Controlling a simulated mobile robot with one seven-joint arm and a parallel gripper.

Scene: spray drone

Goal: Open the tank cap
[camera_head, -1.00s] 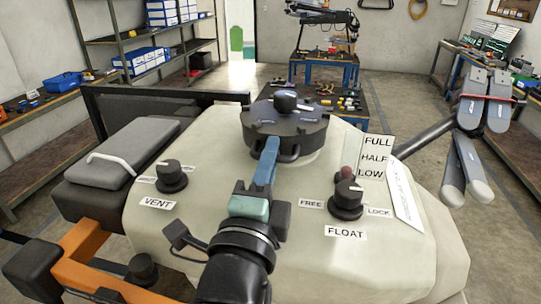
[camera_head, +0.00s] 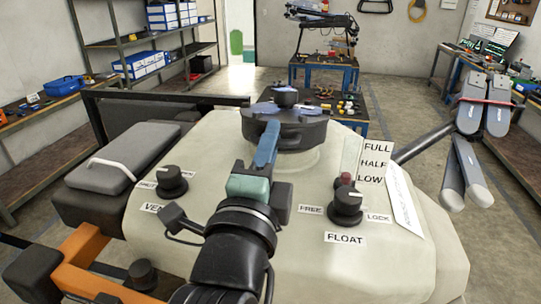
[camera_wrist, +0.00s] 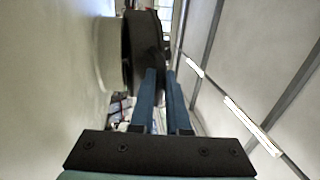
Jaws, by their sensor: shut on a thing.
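The black round tank cap (camera_head: 312,133), with a knob on top, sits at the top of the pale tank (camera_head: 215,140). Its top face looks foreshortened, and the pale neck (camera_head: 300,162) shows below its near edge. Whether the cap is fully clear of the neck I cannot tell. My gripper (camera_head: 267,145) is shut on the near edge of the cap, its blue fingers reaching up from below. In the wrist view the cap (camera_wrist: 130,50) appears edge-on beyond my fingers (camera_wrist: 161,75), beside the pale neck; the exact contact is partly hidden.
The VENT knob (camera_head: 172,181) stands left of my arm and the FLOAT knob (camera_head: 347,203) right. A level gauge (camera_head: 372,162) and grey folded arms (camera_head: 485,120) are at right. A workbench (camera_head: 345,107) with small parts stands behind the tank.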

